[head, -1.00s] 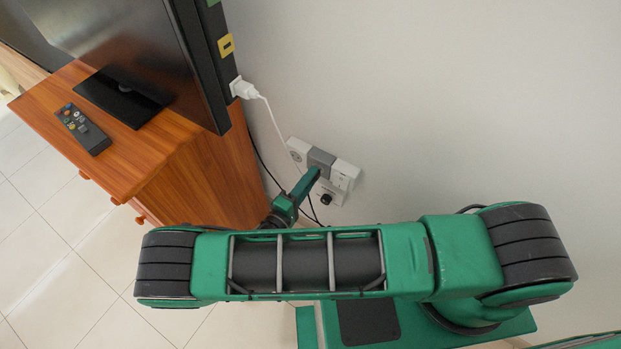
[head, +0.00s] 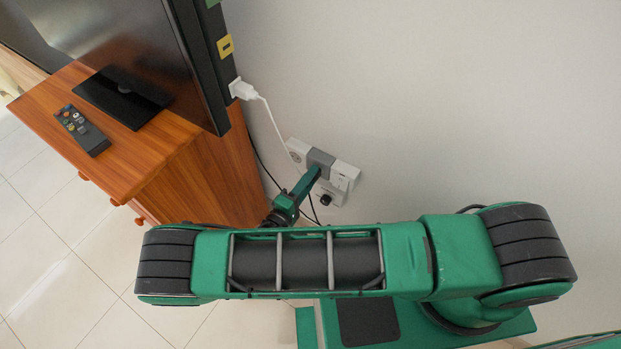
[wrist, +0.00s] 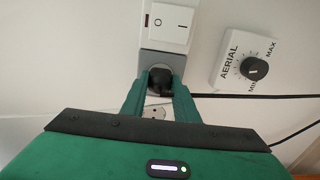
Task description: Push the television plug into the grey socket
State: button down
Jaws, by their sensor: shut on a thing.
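The television plug (wrist: 159,77) is black and sits between the fingertips of my gripper (wrist: 160,86), which is shut on it. In the wrist view the plug lies over the round recess of the grey socket (wrist: 148,60). How deep its pins sit cannot be seen. A black cable runs from the plug to the right. In the head view my gripper (head: 311,178) reaches the grey socket (head: 321,157) on the wall strip, and the plug is hidden there.
A white switch (wrist: 169,22) sits above the grey socket and a white socket (wrist: 155,112) below it. An aerial dial (wrist: 245,64) is to the right. A wooden cabinet (head: 190,180) with the television (head: 150,50) stands left.

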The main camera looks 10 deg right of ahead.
jog(key=c, duration=1.3)
grip_release()
jog(key=v, duration=1)
jog(key=shift+s+a, duration=0.25)
jog(key=shift+a, duration=0.05)
jog(key=v, duration=0.9)
jog(key=shift+f, duration=0.1)
